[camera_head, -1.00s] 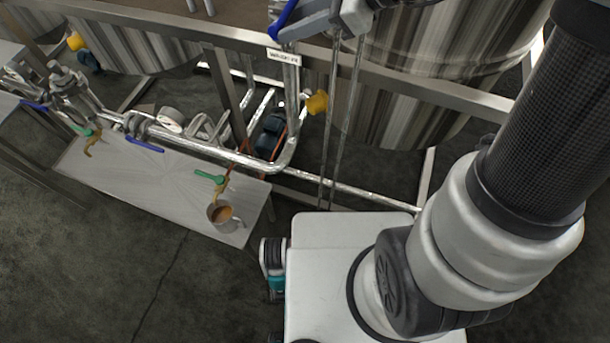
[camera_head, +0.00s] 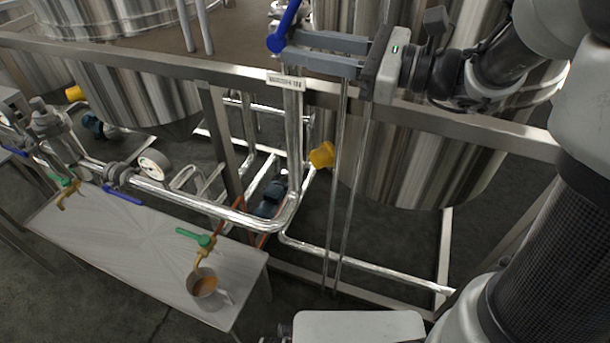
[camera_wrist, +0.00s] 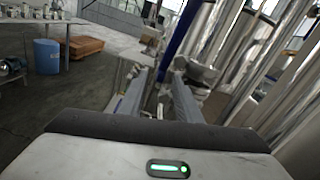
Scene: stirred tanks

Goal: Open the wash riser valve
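The wash riser valve appears to be the one with the blue lever (camera_head: 286,24) at the top of the upright pipe (camera_head: 293,130), above a small white label whose text is hard to read. The lever stands slanted, its upper end cut off by the picture's top. My gripper (camera_head: 284,47) reaches in from the right at the lever's lower end. Its two fingers are apart. In the wrist view, the blue lever (camera_wrist: 181,38) rises beyond the gap between the fingertips (camera_wrist: 160,75), nearer the right finger. I cannot tell whether a finger touches it.
A steel frame rail (camera_head: 440,120) runs below my gripper, with large tanks (camera_head: 430,165) behind. A low table (camera_head: 110,232) at the left holds a mug (camera_head: 203,284) under a green-handled tap (camera_head: 196,238). A yellow knob (camera_head: 322,155) sits right of the riser.

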